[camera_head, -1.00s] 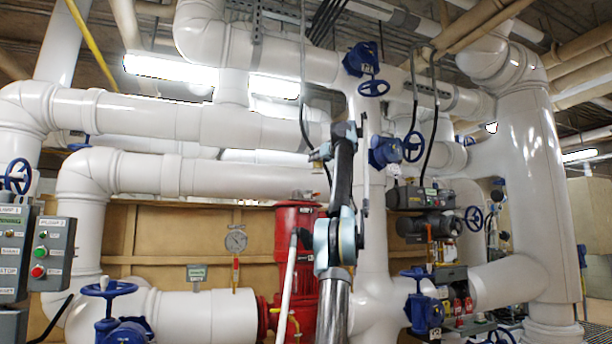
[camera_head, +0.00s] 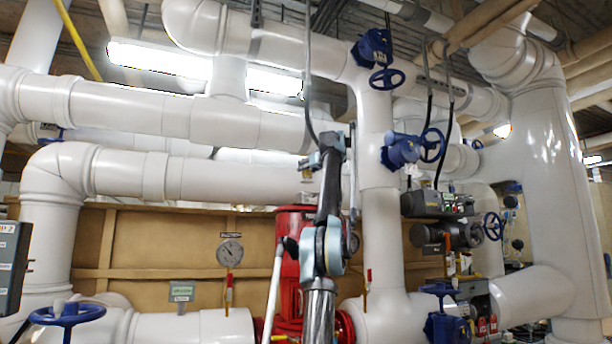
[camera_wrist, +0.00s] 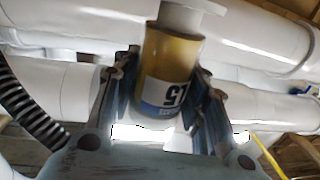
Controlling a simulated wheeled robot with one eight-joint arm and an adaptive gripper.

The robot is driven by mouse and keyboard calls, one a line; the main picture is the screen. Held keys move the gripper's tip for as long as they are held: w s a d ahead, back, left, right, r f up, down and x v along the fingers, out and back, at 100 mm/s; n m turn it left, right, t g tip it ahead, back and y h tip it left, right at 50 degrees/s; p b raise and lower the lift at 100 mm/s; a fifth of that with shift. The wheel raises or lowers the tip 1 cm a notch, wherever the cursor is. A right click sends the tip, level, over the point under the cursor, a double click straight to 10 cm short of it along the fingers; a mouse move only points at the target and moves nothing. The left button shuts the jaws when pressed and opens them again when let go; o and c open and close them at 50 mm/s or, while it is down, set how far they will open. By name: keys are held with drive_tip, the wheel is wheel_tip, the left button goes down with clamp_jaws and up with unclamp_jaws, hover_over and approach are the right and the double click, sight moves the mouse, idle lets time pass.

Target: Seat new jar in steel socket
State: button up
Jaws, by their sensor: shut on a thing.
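My gripper (camera_wrist: 168,75) is shut on an amber-yellow jar (camera_wrist: 172,58) in the wrist view, with a finger on each side. The jar has a white and dark-blue label with large characters, seen upside down. A pale piece (camera_wrist: 190,12) shows at the jar's top end; I cannot tell if it belongs to the jar. In the head view my arm rises in the middle, and the jar cannot be made out there. I cannot identify the steel socket in either view.
Large white pipes (camera_head: 215,181) cross behind my arm. A red pump body (camera_head: 292,222) stands behind it, with a gauge (camera_head: 230,252) to the left. Blue valve wheels (camera_head: 388,79) and a control unit (camera_head: 436,204) are at right. Another blue wheel (camera_head: 68,314) is lower left.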

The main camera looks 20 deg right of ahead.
sight(311, 174)
drive_tip(key=shift+w+a, duration=0.15)
drive_tip(key=shift+w, duration=0.15)
drive_tip(key=shift+d+f, duration=0.3)
drive_tip(key=shift+f, duration=0.25)
drive_tip(key=shift+s+f, duration=0.15)
drive_tip(key=shift+f, duration=1.3)
clamp_jaws()
drive_tip(key=shift+s+d, duration=0.1)
drive_tip(key=shift+s, duration=0.05)
drive_tip(key=shift+f, duration=2.85)
idle(1.7)
drive_tip(key=o, duration=1.6)
unclamp_jaws()
drive_tip(key=shift+c, duration=0.2)
